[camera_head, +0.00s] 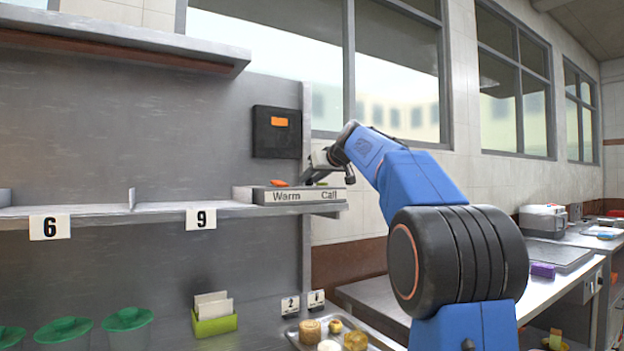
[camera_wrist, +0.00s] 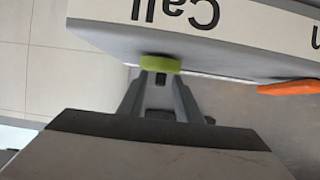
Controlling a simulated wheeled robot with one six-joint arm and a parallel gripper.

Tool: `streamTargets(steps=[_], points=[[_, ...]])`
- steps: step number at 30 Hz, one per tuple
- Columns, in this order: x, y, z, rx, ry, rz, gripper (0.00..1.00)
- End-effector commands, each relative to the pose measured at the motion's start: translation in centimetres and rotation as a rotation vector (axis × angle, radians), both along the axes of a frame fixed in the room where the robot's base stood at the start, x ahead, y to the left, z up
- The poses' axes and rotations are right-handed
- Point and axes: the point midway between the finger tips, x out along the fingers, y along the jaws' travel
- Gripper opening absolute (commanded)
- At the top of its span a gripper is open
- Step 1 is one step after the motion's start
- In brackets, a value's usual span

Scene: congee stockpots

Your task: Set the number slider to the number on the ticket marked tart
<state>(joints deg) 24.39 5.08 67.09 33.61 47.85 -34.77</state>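I cannot make out a number slider in either view. Two small tickets stand behind a tray on the lower counter: one reads 2 (camera_head: 290,306), the other seems to read 6 (camera_head: 316,299). I see no readable word "tart" on them. Baked pieces lie on the tray (camera_head: 294,340). My gripper (camera_head: 308,182) is at the grey box (camera_head: 252,197) labelled Warm and Call. In the wrist view its fingers (camera_wrist: 160,78) come together right at a green knob (camera_wrist: 160,62) by the Call label. Whether they touch the knob is not clear.
An orange piece (camera_head: 278,183) sits on the box's Warm side. A black box with an orange patch (camera_head: 277,140) hangs above. The shelf (camera_head: 110,216) carries cards 6 (camera_head: 50,227) and 9 (camera_head: 201,218). Below are green-lidded tubs (camera_head: 128,321) and a green card holder (camera_head: 214,324).

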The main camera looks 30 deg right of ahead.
Motion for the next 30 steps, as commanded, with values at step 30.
streamTargets(steps=[30], points=[[0.1, -2.7, 0.0, -0.001, 0.0, -0.003, 0.0]])
